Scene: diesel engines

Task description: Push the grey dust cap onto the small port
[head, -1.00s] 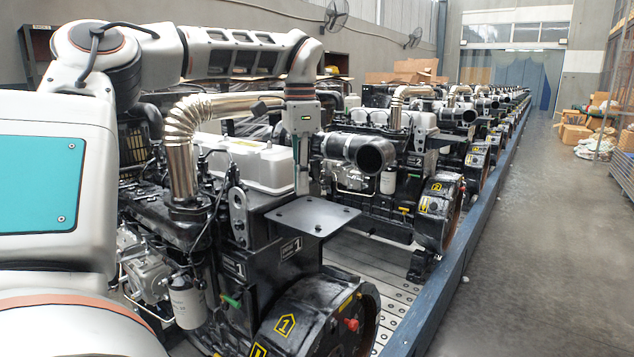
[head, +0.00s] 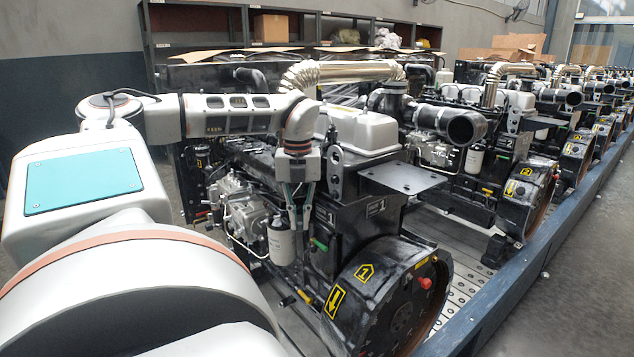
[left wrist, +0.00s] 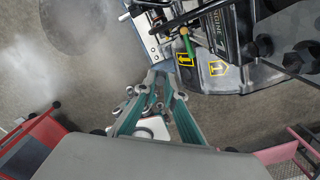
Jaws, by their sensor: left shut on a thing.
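My left gripper (head: 299,215) points down beside the nearest engine (head: 345,255), close to its white filter (head: 282,242) and green handle (head: 320,243). In the left wrist view its two fingers (left wrist: 162,78) converge and are shut on a small grey thing at their tips. I take this to be the grey dust cap (left wrist: 162,71), though it is tiny and mostly hidden by the fingers. I cannot make out the small port in either view. My right gripper is not in view.
A flat dark plate (head: 392,178) juts out from the engine, right of my left gripper. A flywheel housing (head: 385,300) with a red plug (head: 426,283) stands at the front. More engines line the blue-edged conveyor (head: 505,300). Shelves (head: 290,30) stand behind.

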